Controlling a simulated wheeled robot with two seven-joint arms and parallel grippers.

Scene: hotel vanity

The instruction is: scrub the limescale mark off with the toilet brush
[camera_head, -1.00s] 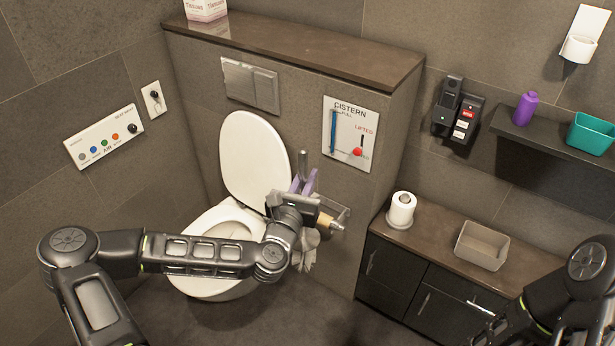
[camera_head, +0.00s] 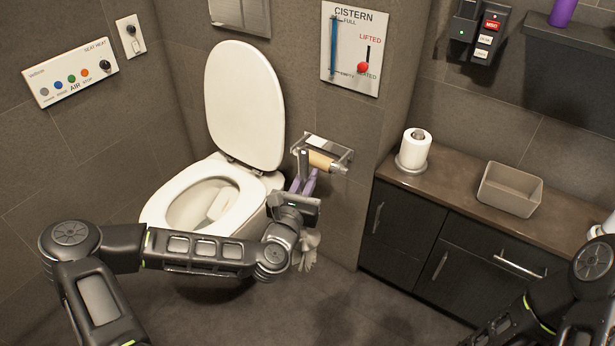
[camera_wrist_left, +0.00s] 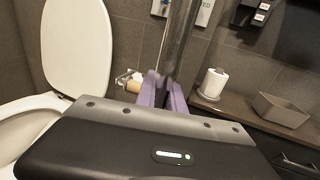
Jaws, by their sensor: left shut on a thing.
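My left gripper (camera_head: 304,184), with purple fingers, is shut on an upright grey metal rod (camera_head: 304,162), which looks like the toilet brush handle. The rod also rises between the fingers in the left wrist view (camera_wrist_left: 180,45).
A toilet roll holder (camera_head: 341,154) sticks out of the wall just behind the gripper. The counter at right bears a paper roll (camera_head: 415,150) and a beige bin (camera_head: 510,188). Floor in front is clear.

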